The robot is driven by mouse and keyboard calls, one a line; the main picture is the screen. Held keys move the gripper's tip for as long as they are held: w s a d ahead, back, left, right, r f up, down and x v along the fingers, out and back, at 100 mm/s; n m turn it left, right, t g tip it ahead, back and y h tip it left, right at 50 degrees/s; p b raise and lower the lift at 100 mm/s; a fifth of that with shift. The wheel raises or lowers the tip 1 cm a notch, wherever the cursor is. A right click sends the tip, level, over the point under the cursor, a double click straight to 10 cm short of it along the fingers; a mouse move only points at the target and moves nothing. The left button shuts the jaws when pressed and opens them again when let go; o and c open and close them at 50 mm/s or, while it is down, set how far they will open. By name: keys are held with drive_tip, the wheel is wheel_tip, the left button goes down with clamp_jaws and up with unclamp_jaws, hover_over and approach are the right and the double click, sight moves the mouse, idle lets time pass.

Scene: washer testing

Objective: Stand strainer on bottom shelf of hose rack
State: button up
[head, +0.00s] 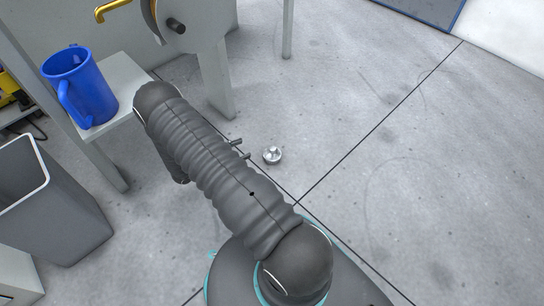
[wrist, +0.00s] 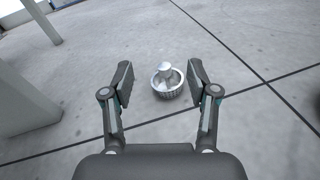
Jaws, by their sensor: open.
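The strainer (head: 272,155) is a small silver basket with a knob-like post in its middle. It stands upright on the grey floor. In the wrist view the strainer (wrist: 167,82) shows between and beyond my fingertips. My gripper (wrist: 160,76) is open and empty, its two fingers spread to either side of the strainer's line. In the head view my gripper (head: 241,148) shows just left of the strainer, mostly hidden behind my arm. I cannot tell for sure which structure is the hose rack; no bottom shelf is clearly identifiable.
A blue jug (head: 78,84) stands on a pale shelf (head: 126,78) at the left. Below it is an open grey bin (head: 62,210). A grey frame leg (head: 217,85) stands behind my arm. The floor to the right is clear.

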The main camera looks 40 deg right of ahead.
sight(270, 151)
drive_tip(key=f+n+t, duration=0.1)
drive_tip(key=f, duration=0.2)
drive_tip(key=s+f+n+t+h, duration=0.1)
drive_tip(key=f, duration=0.2)
drive_tip(key=f+n, duration=0.1)
drive_tip(key=f, duration=0.2)
drive_tip(key=shift+s+d+f+n+t, duration=0.25)
drive_tip(key=shift+s+n+t, duration=0.05)
drive_tip(key=shift+t, duration=0.1)
drive_tip(key=shift+d+f, duration=0.1)
drive_tip(key=shift+d, duration=0.25)
drive_tip(key=d, duration=0.7)
drive_tip(key=shift+d+b, duration=0.3)
drive_tip(key=shift+d, duration=0.05)
drive_tip(key=shift+w+d+f, duration=0.1)
drive_tip(key=shift+d+f, duration=0.05)
drive_tip(key=shift+d, duration=1.2)
drive_tip(key=shift+d+f, duration=0.15)
drive_tip(key=shift+d, duration=1.15)
drive_tip(key=shift+c, duration=0.3)
clamp_jaws()
